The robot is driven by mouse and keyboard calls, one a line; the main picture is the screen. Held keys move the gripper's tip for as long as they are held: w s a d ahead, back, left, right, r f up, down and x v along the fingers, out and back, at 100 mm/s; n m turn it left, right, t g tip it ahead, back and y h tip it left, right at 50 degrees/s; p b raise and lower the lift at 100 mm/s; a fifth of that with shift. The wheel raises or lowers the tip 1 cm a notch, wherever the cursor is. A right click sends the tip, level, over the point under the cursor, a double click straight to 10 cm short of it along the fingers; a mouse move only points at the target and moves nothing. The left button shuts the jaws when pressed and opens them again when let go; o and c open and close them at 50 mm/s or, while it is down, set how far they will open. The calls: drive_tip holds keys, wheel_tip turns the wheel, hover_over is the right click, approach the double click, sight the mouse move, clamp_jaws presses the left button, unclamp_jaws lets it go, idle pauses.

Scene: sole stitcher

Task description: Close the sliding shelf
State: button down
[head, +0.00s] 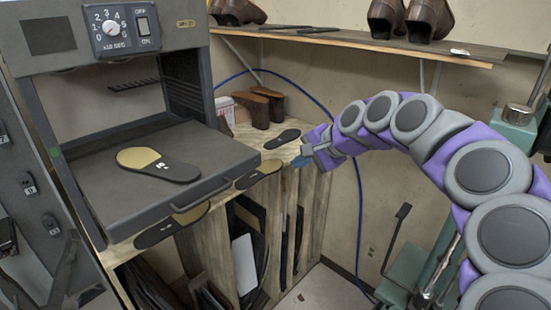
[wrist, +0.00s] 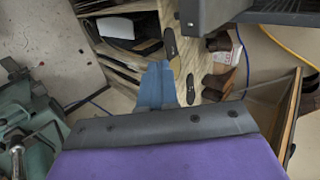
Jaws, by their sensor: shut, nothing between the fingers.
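The sliding shelf (head: 110,195) is a dark grey tray pulled out of the grey machine (head: 190,45), with a handle (head: 203,193) on its front edge. A sole with a tan heel (head: 155,164) lies on it. In the wrist view a dark grey corner (wrist: 210,12) at the top seems to be part of the shelf or machine. My gripper (head: 303,158) is to the right of the shelf, apart from its handle, near the wooden bench edge. In the wrist view its blue fingers (wrist: 158,85) are together and hold nothing.
More soles (head: 283,139) lie on the wooden bench right of the shelf, with brown shoe forms (head: 259,108) and a white box behind. A wall shelf (head: 370,42) with brown shoes is above. Green machinery (head: 415,265) stands at the right. Vertical wooden slots are below the bench.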

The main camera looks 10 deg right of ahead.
drive_tip(key=w+a+f+p, duration=0.1)
drive_tip(key=w+a+f, duration=0.5)
drive_tip(key=w+a, duration=0.2)
drive_tip(key=shift+w+f, duration=0.25)
drive_tip(key=shift+w, duration=0.65)
drive_tip(key=shift+d, duration=0.15)
